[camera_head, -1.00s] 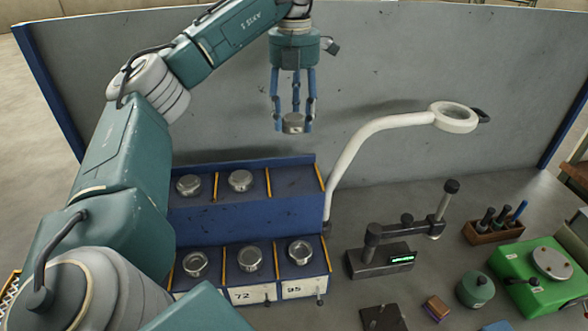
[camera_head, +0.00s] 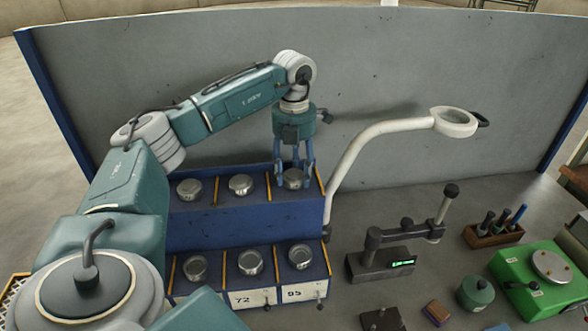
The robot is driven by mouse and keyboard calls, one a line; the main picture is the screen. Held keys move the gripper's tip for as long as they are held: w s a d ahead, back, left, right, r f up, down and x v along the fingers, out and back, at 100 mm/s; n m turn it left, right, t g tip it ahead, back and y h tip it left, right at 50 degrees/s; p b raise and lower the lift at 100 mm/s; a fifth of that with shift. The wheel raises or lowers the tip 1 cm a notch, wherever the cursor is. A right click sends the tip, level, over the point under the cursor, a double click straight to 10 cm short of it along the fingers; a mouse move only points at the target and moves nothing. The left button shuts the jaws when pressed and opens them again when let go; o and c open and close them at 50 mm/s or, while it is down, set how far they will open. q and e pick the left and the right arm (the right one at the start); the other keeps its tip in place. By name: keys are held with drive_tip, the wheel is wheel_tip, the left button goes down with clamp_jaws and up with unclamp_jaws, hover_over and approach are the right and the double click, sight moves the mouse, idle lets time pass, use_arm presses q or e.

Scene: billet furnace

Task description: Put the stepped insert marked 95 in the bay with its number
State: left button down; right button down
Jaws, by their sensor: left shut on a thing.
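My left gripper (camera_head: 293,172) is shut on a metal stepped insert (camera_head: 292,180). It holds the insert at the right bay of the upper row of the blue rack (camera_head: 245,226); whether the insert touches the bay floor I cannot tell. No number can be read on the insert. In the lower row, the bay label 95 (camera_head: 293,293) is at the right and the label 72 (camera_head: 243,299) is left of it. A metal insert (camera_head: 300,256) sits in the bay above label 95. My right gripper is not in view.
Other inserts sit in the upper row (camera_head: 240,185) and lower row (camera_head: 250,262). Yellow dividers part the bays. A white magnifier lamp (camera_head: 385,128) arches right of the rack. A dark measuring stand (camera_head: 380,262), a tool block (camera_head: 493,233) and a green device (camera_head: 540,275) stand further right.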

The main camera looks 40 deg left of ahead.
sight(294, 173)
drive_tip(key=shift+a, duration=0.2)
use_arm(q)
drive_tip(key=shift+f, duration=0.15)
drive_tip(key=c, duration=1.2)
unclamp_jaws()
drive_tip(key=shift+o, duration=0.2)
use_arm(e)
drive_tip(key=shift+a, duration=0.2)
use_arm(q)
drive_tip(key=shift+r+b, duration=0.45)
drive_tip(key=shift+r, duration=0.1)
wheel_tip(294, 173, up, 5)
drive_tip(key=shift+r+b, duration=0.15)
drive_tip(key=shift+b, duration=0.95)
drive_tip(key=shift+r+p, duration=0.7)
drive_tip(key=shift+r, duration=2.25)
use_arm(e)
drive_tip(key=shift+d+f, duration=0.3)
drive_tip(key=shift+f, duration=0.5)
